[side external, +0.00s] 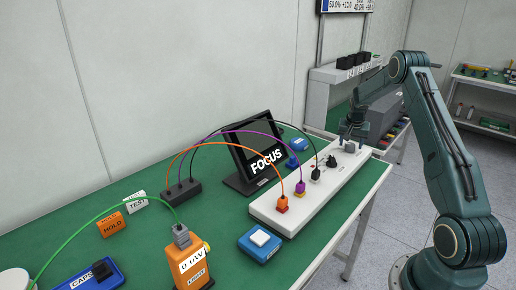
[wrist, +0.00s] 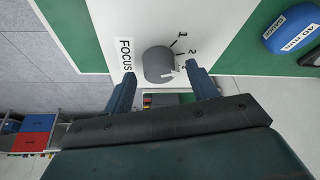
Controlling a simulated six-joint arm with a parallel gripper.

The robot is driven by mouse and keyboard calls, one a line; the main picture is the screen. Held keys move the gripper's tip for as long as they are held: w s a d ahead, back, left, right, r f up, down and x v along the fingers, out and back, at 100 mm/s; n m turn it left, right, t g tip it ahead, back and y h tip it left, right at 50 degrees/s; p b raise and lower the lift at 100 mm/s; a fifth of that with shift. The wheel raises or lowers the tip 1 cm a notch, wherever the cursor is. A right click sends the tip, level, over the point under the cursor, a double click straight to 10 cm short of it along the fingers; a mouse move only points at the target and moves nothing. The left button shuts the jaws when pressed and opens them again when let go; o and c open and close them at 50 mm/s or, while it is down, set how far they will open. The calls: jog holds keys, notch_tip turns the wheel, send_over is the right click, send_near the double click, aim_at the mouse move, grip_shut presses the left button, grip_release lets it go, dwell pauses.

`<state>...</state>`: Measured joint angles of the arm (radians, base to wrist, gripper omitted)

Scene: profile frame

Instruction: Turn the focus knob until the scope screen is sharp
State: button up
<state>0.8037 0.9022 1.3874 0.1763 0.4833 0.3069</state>
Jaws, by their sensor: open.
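The grey focus knob (wrist: 158,62) sits on a white panel beside a FOCUS label (wrist: 125,55), with marks 1 and 2 around it. My gripper (wrist: 160,71) is open, with one dark finger on each side of the knob and visible gaps; I cannot tell the height between them. In the side view, my gripper (side external: 357,128) is at the far end of the long white panel (side external: 335,190), at the small grey knob (side external: 350,147). The scope screen (side external: 250,143) is dark with white FOCUS lettering that is readable; its exact sharpness is hard to judge.
Orange, purple and black cables plug into the panel (side external: 283,204). A blue box with a white button (side external: 260,244) and an orange box (side external: 188,267) stand near the front. A blue block (wrist: 290,28) lies beyond the panel.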

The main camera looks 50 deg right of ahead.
jog(key=v, duration=1.3)
jog(key=shift+a+r, duration=0.15)
jog(key=shift+r, duration=0.05)
jog(key=s+a+r+n+t, duration=0.1)
jog(key=a+r+n, duration=0.1)
jog(key=a+r, duration=0.5)
jog(key=s+a+r+n+t+y, duration=0.1)
jog(key=a+r+n, duration=0.1)
jog(key=a, duration=0.8)
jog(key=s+a+r+n+t, duration=0.1)
jog(key=a+r+n, duration=0.3)
jog(key=a, duration=0.5)
jog(key=s+a+n+t+y, duration=0.1)
jog(key=s+a+n+y, duration=0.2)
jog(key=s+a, duration=1.4)
jog(key=s+n, duration=0.1)
jog(key=n, duration=0.2)
jog(key=shift+a+f, duration=0.2)
jog(key=shift+f, duration=0.1)
